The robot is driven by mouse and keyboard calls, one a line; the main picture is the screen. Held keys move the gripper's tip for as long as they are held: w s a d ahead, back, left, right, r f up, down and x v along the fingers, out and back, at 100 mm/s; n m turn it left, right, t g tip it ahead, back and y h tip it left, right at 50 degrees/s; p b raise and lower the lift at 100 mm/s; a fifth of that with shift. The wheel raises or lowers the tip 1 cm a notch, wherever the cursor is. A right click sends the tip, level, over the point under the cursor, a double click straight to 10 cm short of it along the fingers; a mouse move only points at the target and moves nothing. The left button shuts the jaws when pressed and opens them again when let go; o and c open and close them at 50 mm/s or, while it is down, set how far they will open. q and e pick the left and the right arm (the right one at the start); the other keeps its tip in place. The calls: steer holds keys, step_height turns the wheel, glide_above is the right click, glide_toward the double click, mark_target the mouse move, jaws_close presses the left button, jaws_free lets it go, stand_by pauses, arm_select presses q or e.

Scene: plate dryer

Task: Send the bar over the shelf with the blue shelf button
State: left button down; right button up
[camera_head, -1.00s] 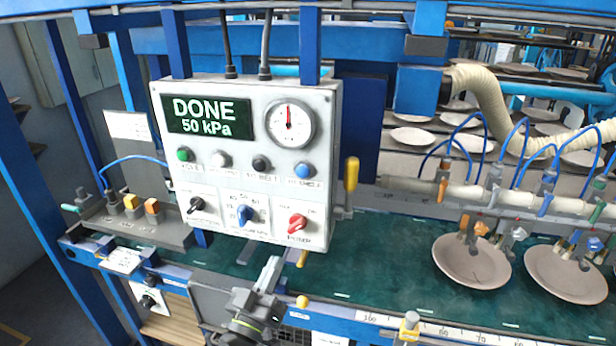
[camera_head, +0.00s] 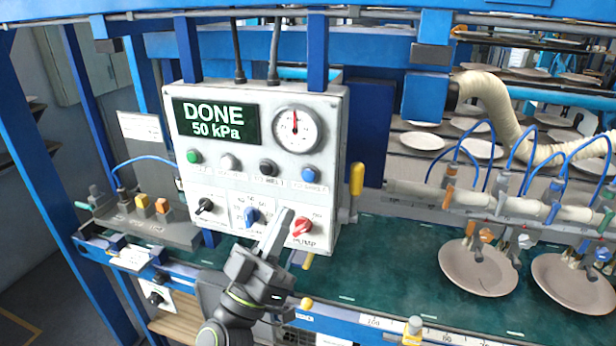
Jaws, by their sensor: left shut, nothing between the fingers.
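A white control box (camera_head: 262,180) hangs left of centre, its display (camera_head: 215,121) reading DONE and 50 kPa. The blue shelf button (camera_head: 308,173) is at the right end of its row of buttons, beside a black button (camera_head: 267,167). My left gripper (camera_head: 282,220) is shut and empty, in front of the lower panel between the blue knob (camera_head: 252,216) and the red knob (camera_head: 302,226), below the blue button. Whether it touches the panel I cannot tell. The bar (camera_head: 500,205) with suction cups is at the right, over two plates (camera_head: 478,268). My right gripper is not in view.
A yellow-handled lever (camera_head: 356,180) sticks out by the box's right side. A ribbed hose (camera_head: 497,110) runs to the bar. Plates lie on shelves behind (camera_head: 422,140). Blue frame posts stand at the left. The green belt (camera_head: 390,262) between box and plates is clear.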

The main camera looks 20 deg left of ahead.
mark_target(309, 175)
arm_select(q)
steer(key=shift+w+d+b, duration=0.15)
steer(key=shift+w+b, duration=1.6)
steer(key=shift+w, duration=2.65)
steer(key=shift+w, duration=0.4)
